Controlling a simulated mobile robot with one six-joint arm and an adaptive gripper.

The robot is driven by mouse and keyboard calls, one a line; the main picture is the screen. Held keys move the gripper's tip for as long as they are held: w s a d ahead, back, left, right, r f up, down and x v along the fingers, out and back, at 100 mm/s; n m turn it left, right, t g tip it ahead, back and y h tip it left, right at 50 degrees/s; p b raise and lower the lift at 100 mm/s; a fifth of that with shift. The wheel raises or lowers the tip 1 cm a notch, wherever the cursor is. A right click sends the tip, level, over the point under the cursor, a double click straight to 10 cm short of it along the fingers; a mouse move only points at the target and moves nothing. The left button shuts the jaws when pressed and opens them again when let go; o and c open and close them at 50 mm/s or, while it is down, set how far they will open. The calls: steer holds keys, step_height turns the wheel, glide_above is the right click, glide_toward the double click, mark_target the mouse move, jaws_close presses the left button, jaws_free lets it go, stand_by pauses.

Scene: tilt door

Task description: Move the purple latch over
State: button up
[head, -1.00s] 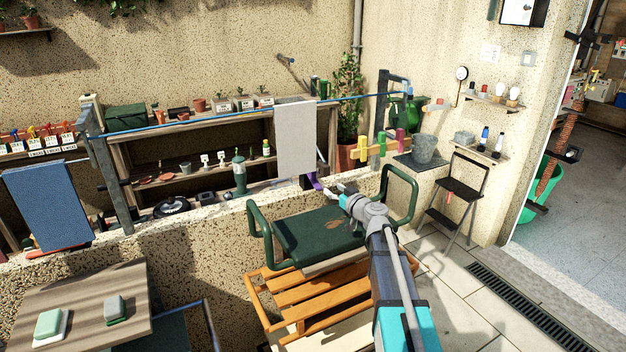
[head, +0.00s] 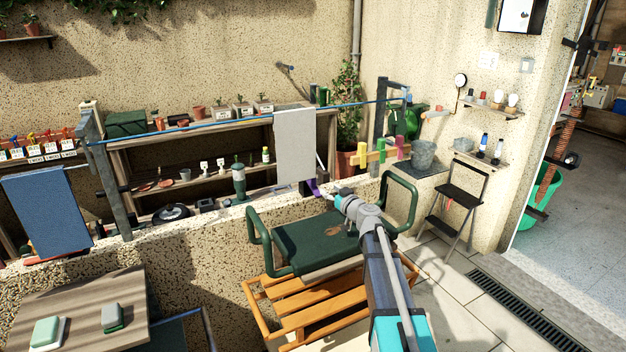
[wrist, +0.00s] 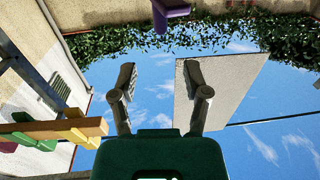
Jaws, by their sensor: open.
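The purple latch (head: 313,187) shows as a small purple piece just below the grey hanging towel, on the low wall behind the green chair. In the wrist view the purple latch (wrist: 171,10) is at the top edge, a little right of centre and partly cut off. My gripper (head: 328,198) is just to the right of the latch in the head view, with its tip close to it. The latch lies beyond the fingertips. Contact cannot be made out.
The grey towel (head: 294,145) hangs from a blue line beside the latch. A bar with coloured handles (head: 378,155) stands to the right. The green chair (head: 310,240) and a slatted orange bench (head: 310,300) are under my arm. Paved floor at right is open.

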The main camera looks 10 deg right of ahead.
mark_target(315, 179)
steer(key=x, duration=1)
steer(key=shift+w+a, duration=0.1)
steer(key=shift+w, duration=0.2)
jaws_close()
